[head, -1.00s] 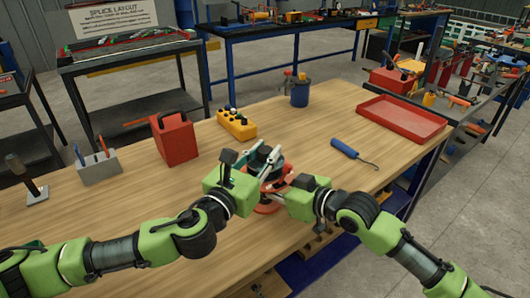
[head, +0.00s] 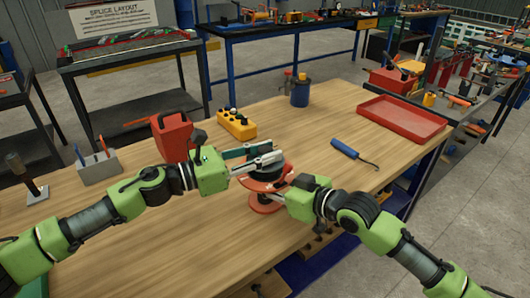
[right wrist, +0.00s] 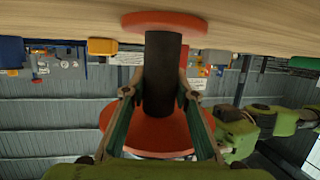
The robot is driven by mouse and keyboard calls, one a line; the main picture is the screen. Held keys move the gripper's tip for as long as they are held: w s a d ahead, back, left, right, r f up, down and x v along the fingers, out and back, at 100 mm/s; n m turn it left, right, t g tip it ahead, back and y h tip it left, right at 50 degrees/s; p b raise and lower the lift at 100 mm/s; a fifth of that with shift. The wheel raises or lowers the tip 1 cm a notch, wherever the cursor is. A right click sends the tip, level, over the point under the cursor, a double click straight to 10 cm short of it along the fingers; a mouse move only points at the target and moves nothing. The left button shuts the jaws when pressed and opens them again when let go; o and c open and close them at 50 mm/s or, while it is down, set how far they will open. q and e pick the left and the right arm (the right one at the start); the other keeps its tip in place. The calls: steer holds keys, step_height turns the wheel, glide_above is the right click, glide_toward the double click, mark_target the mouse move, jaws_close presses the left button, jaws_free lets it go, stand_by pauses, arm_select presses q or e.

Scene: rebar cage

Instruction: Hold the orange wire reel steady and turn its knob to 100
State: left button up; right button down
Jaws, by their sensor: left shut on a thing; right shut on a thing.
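The orange wire reel (head: 264,203) stands upright on the wooden workbench near its front edge, with red-orange flanges. My left gripper (head: 270,161) reaches in from the left at the reel's top, its fingers pointing right, and is shut on the knob, which the fingers mostly hide. The knob's number marks cannot be read. My right gripper (right wrist: 159,94) is shut on the reel's dark core (right wrist: 162,65), between the two flanges. In the right wrist view the picture is upside down, with the larger flange (right wrist: 160,135) at the bottom.
A red can (head: 172,137) stands behind my left arm. A yellow block with knobs (head: 236,125), a blue cup (head: 300,94), a blue-handled hook (head: 346,149) and a red tray (head: 402,121) lie farther back. The bench is clear between them.

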arm_select(q)
steer(key=shift+w+m+g+h, duration=0.1)
steer(key=shift+m+g+h, duration=0.35)
steer(key=shift+m+g, duration=1.5)
steer(key=shift+w+m+g+h, duration=0.1)
steer(key=shift+m+g+h, duration=0.35)
steer(key=shift+m+g, duration=1.5)
steer(key=shift+s+n+g, duration=0.15)
steer(key=shift+n+g, duration=0.25)
steer(key=shift+g, duration=1)
steer(key=o, duration=1.1)
steer(key=shift+a, duration=0.1)
steer(key=a, duration=0.4)
steer(key=w+a, duration=0.1)
steer(key=a, duration=0.2)
steer(key=shift+w+a, duration=0.1)
